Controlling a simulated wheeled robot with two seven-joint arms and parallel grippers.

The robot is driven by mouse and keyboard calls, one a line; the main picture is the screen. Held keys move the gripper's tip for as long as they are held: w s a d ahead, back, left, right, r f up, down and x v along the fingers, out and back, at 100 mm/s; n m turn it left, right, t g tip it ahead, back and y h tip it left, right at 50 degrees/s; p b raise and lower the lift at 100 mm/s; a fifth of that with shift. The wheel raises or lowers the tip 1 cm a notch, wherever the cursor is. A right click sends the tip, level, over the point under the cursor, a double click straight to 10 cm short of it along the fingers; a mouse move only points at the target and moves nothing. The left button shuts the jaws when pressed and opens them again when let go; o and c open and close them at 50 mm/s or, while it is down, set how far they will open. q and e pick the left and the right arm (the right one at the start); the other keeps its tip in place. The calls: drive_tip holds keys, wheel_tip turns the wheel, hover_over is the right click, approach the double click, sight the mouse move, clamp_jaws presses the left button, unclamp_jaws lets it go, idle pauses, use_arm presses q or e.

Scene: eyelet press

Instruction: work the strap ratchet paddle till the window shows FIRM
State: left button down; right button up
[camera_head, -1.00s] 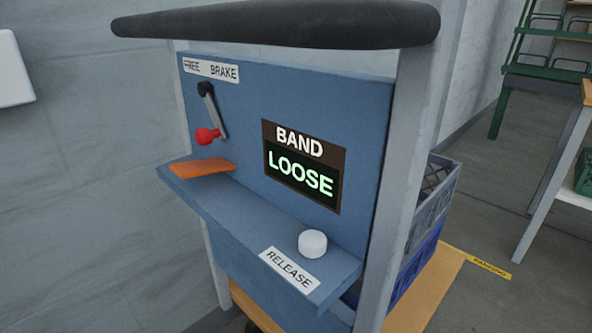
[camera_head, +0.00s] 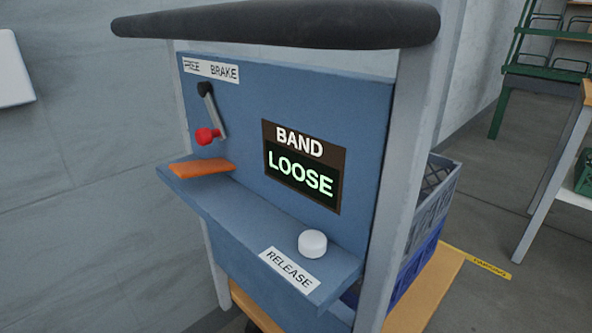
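The window (camera_head: 302,180) on the blue panel (camera_head: 230,110) reads LOOSE under the word BAND. An orange paddle (camera_head: 202,168) sticks out over the left end of the blue shelf (camera_head: 240,222). A white round button (camera_head: 312,243) stands on the shelf beside the RELEASE label (camera_head: 290,268). Neither of my grippers shows in the head view.
A thick dark handlebar (camera_head: 275,24) crosses above the panel, on grey posts (camera_head: 408,150). Blue and grey crates (camera_head: 425,215) sit behind on a wooden deck (camera_head: 435,290). A green rack (camera_head: 545,60) and a table (camera_head: 550,190) stand at right. Grey floor lies between.

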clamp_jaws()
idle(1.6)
